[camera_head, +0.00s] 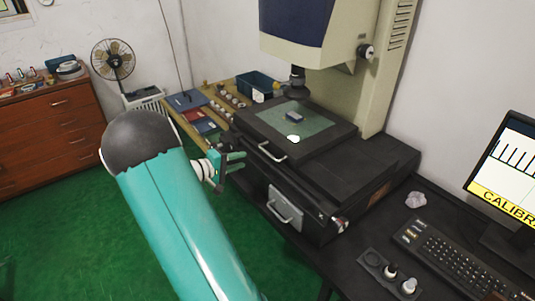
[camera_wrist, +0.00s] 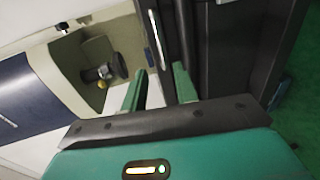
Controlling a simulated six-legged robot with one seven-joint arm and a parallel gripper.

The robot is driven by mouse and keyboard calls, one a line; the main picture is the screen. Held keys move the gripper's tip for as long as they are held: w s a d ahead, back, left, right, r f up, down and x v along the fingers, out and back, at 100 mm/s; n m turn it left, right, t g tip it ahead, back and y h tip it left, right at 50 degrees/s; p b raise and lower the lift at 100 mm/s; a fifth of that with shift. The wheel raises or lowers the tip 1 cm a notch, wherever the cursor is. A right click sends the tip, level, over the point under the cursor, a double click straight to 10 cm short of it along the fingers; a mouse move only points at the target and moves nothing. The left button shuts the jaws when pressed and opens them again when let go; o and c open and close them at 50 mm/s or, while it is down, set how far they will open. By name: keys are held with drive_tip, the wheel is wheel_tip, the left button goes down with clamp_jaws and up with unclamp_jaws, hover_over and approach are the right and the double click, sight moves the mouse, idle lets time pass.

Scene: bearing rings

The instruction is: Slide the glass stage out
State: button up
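The glass stage (camera_head: 318,128) is a black-framed plate with a greenish glass top, on the measuring machine's base below its lens. A small blue block and a white round piece lie on the glass. A pale bar handle (camera_head: 272,153) is on its front edge. My gripper (camera_head: 241,160) is to the left of this handle, apart from it, with its green fingers toward the machine. In the wrist view, the fingers (camera_wrist: 161,72) are open with nothing between them, and a pale bar handle (camera_wrist: 157,38) shows beyond them.
A second handle (camera_head: 285,208) is on the machine's lower front. A monitor (camera_head: 510,165) and keyboard (camera_head: 460,262) stand at right. A wooden table (camera_head: 205,88) with small parts and a blue bin (camera_head: 257,84) is behind. The green floor (camera_head: 60,235) at left is clear.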

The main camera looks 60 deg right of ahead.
sight(266, 153)
drive_tip(key=x, duration=1.2)
drive_tip(key=shift+s+d, duration=0.15)
drive_tip(key=shift+d, duration=0.15)
clamp_jaws()
